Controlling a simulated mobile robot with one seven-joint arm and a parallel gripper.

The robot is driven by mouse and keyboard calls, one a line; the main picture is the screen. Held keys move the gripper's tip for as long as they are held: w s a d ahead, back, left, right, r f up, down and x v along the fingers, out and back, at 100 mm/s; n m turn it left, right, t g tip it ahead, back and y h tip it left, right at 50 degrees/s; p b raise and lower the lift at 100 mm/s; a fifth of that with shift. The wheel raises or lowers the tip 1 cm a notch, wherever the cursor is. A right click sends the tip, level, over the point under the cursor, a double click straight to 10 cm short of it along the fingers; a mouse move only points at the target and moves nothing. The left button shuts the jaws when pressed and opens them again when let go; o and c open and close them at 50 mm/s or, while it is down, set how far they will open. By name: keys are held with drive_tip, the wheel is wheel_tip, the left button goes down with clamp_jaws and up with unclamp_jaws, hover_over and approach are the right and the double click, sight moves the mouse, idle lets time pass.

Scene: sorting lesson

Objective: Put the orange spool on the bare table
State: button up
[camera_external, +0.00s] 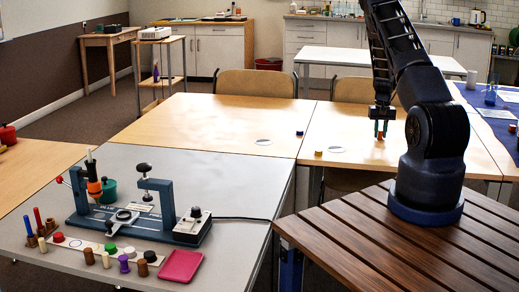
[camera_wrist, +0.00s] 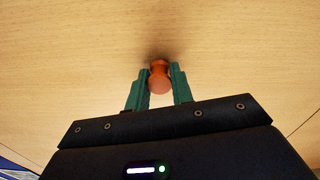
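The orange spool (camera_wrist: 159,78) is between the two teal fingertips of my gripper (camera_wrist: 161,85) in the wrist view. The fingers look closed against its sides. In the external view, my gripper (camera_external: 380,129) points down over the light wood table (camera_external: 345,133) at the back right, with the orange spool (camera_external: 380,137) at its tips. A dark shadow lies on the wood right by the spool in the wrist view. The spool is at or just above the tabletop; I cannot tell whether it touches.
A small yellow block (camera_external: 318,153), a white disc (camera_external: 337,150) and a dark blue block (camera_external: 300,133) lie left of my gripper. The wood around the spool is bare. A grey table (camera_external: 240,190) with a press, pegs and a pink tray (camera_external: 180,266) stands front left.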

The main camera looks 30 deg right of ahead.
drive_tip(key=o, duration=0.3)
drive_tip(key=shift+r, duration=0.1)
wheel_tip(320, 180, up, 11)
drive_tip(key=s+a+r+n+t, duration=0.1)
drive_tip(key=s+a+r, duration=0.2)
drive_tip(key=a+r, duration=0.7)
drive_tip(key=s+a+r+n+t, duration=0.1)
drive_tip(key=s+a+r, duration=0.2)
drive_tip(key=a+r, duration=0.7)
drive_tip(key=s+a+r+n, duration=0.1)
drive_tip(key=s+a+r, duration=0.2)
drive_tip(key=a+r, duration=0.65)
drive_tip(key=s+a+r+n+t, duration=0.1)
drive_tip(key=s+a+r, duration=0.2)
drive_tip(key=s+a, duration=0.35)
drive_tip(key=s+a+r+n+t, duration=0.1)
drive_tip(key=s+a+r, duration=0.3)
drive_tip(key=s+a, duration=0.3)
drive_tip(key=s+a+f+n, duration=0.1)
drive_tip(key=s+a, duration=0.2)
drive_tip(key=s, duration=0.4)
drive_tip(key=s+a+f, duration=0.1)
drive_tip(key=s+a, duration=0.1)
drive_tip(key=s, duration=0.5)
drive_tip(key=shift+s+a+n+t, duration=0.3)
drive_tip(key=shift+s+a+n, duration=0.05)
drive_tip(key=shift+a+n, duration=0.05)
